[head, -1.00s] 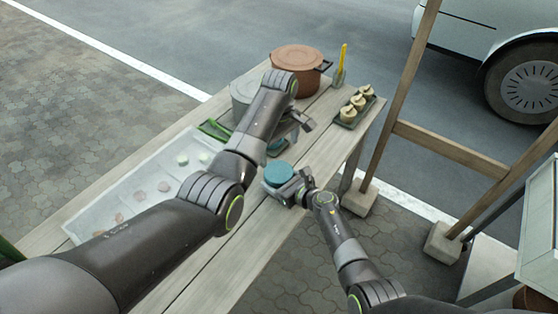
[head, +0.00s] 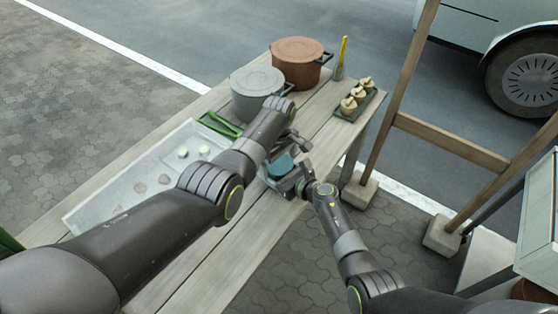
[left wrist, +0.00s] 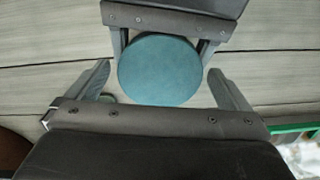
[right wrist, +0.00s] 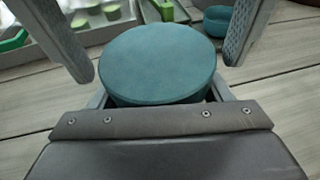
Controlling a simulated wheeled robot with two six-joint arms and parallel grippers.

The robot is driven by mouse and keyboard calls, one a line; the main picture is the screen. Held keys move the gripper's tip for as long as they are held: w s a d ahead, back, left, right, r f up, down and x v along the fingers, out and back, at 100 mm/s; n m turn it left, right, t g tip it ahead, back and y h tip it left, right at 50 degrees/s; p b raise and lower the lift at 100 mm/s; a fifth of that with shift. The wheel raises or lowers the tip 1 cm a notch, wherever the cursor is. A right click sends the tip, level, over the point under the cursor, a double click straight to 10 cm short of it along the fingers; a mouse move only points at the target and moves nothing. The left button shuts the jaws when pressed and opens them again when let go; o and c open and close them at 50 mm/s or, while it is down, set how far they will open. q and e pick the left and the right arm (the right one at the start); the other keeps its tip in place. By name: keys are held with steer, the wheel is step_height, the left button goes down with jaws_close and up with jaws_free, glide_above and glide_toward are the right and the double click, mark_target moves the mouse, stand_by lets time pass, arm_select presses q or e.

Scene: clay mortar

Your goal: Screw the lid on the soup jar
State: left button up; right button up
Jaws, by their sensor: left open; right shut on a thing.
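A round teal lid (left wrist: 160,70) shows from above in the left wrist view, and in the right wrist view it (right wrist: 158,55) lies flat on top of the soup jar (right wrist: 160,100). Most of the jar is hidden under the lid. My right gripper (head: 290,186) is shut on the jar from the near side, at the table's right edge. My left gripper (left wrist: 159,72) is open, with one finger on each side of the lid and a gap to it. In the head view my left arm partly covers the lid (head: 279,166).
A grey pot (head: 257,92) and a brown pot (head: 301,64) stand at the far end, near a yellow-handled tool (head: 341,58) and a dark tray (head: 366,104) of pale pieces. A white tray (head: 100,208) lies left. Another teal thing (right wrist: 218,22) stands behind the jar.

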arm_select(q)
steer(key=shift+c, duration=0.3)
steer(key=c, duration=1)
steer(key=shift+m, duration=1.8)
steer(key=o, duration=1.1)
steer(key=shift+c, duration=0.2)
steer(key=shift+r, duration=0.1)
steer(key=shift+r, duration=2.15)
